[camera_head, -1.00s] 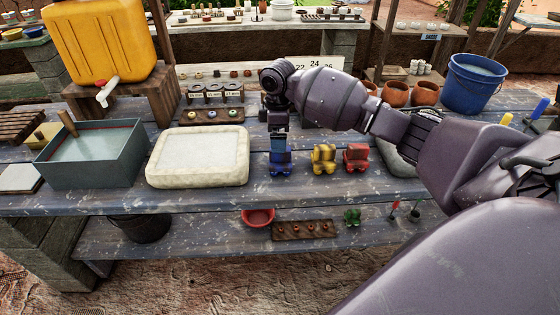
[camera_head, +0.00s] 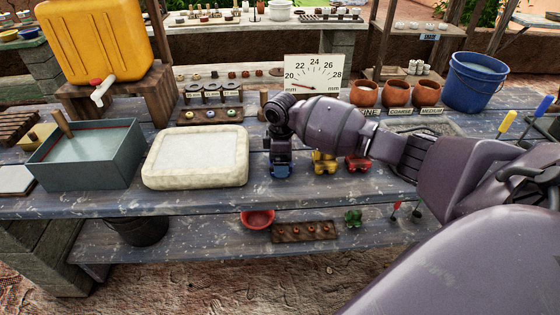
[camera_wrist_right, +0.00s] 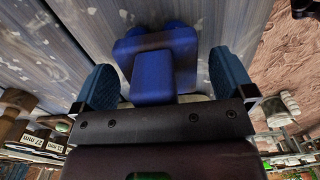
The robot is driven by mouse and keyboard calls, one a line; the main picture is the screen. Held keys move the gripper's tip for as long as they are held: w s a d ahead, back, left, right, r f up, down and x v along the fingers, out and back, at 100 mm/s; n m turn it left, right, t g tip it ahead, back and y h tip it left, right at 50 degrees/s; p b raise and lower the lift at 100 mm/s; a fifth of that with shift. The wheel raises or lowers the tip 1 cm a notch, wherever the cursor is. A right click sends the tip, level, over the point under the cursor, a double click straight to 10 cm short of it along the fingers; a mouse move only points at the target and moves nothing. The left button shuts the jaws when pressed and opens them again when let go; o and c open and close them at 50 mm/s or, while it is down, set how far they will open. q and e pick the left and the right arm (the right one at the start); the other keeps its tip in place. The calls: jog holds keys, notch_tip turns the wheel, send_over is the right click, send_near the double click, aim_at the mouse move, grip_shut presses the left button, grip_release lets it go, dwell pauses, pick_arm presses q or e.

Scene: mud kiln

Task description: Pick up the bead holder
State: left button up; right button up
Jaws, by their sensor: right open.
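A small blue block-like holder (camera_head: 281,172) stands on the worktable, mostly hidden under my right gripper (camera_head: 280,158). In the right wrist view the blue holder (camera_wrist_right: 165,68) lies between the two blue fingers of the right gripper (camera_wrist_right: 165,76). The fingers are spread, with gaps at both sides of it. A similar yellow holder (camera_head: 323,164) and a red holder (camera_head: 357,164) stand to its right, partly covered by my right arm. The frames do not show for sure which is the bead holder. My left gripper is not in view.
A pale slab (camera_head: 196,158) and a grey water tub (camera_head: 88,158) lie to the left. A dial board (camera_head: 314,73) and clay pots (camera_head: 397,94) stand behind. A lower shelf holds a red bowl (camera_head: 257,218) and a brown rack (camera_head: 305,231). The table's front strip is clear.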

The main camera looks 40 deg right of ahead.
jog(key=shift+r, duration=0.1)
jog(key=shift+c, duration=0.3)
jog(key=c, duration=1)
notch_tip(320, 180, up, 7)
jog(key=shift+w+f+p, duration=0.1)
jog(key=shift+f+p, duration=0.05)
jog(key=shift+p, duration=0.55)
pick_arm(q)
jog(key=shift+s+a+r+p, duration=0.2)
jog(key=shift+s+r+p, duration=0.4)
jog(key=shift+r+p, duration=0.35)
pick_arm(e)
notch_tip(320, 180, up, 13)
jog(key=shift+r, duration=0.15)
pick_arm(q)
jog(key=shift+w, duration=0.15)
